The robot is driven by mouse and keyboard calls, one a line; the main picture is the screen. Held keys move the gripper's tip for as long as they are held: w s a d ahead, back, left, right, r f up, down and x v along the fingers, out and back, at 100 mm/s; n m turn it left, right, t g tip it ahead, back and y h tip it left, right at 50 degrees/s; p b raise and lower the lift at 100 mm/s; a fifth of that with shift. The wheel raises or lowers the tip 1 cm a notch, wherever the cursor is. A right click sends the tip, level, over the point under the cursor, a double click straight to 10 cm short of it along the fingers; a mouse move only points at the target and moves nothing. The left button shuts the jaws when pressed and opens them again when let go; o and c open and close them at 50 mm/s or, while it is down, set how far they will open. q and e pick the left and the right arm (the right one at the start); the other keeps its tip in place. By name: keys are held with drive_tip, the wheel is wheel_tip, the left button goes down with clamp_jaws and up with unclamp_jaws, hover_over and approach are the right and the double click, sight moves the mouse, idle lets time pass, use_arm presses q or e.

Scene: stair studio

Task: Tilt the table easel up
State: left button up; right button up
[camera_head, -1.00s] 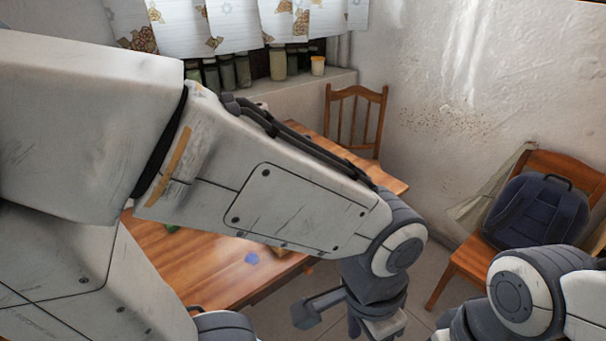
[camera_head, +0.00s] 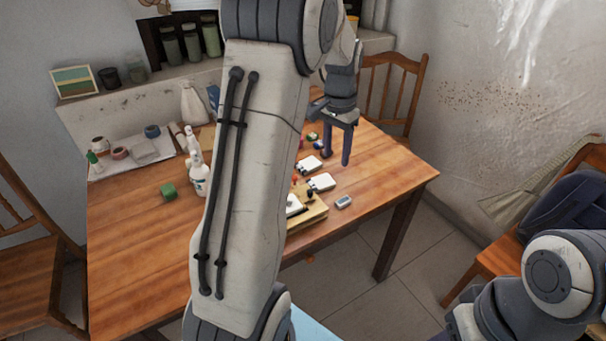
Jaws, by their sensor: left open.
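A light wooden piece (camera_head: 312,217), which looks like the table easel, lies low near the table's front edge. My left arm hides much of it, so its full shape and tilt cannot be told. A white item and small dark parts show on or beside it. My left gripper (camera_head: 337,157) is open and empty, pointing down above the table's back right part, beyond the wooden piece and apart from it. My right arm shows at the lower right; its gripper is out of view.
The wooden table (camera_head: 130,240) holds white cases (camera_head: 321,182), a small grey-blue box (camera_head: 343,202), a green block (camera_head: 168,191) and white bottles (camera_head: 199,175). Chairs stand at left (camera_head: 35,250) and back (camera_head: 392,85). A backpack (camera_head: 570,215) is at right. The table's front left is clear.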

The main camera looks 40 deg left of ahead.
use_arm(q)
drive_tip(key=a+f+n, duration=0.2)
drive_tip(key=a+f, duration=0.2)
drive_tip(key=a, duration=0.9)
wheel_tip(320, 180, down, 10)
drive_tip(key=shift+f+b, duration=0.2)
drive_tip(key=shift+b, duration=0.15)
clamp_jaws()
idle(0.5)
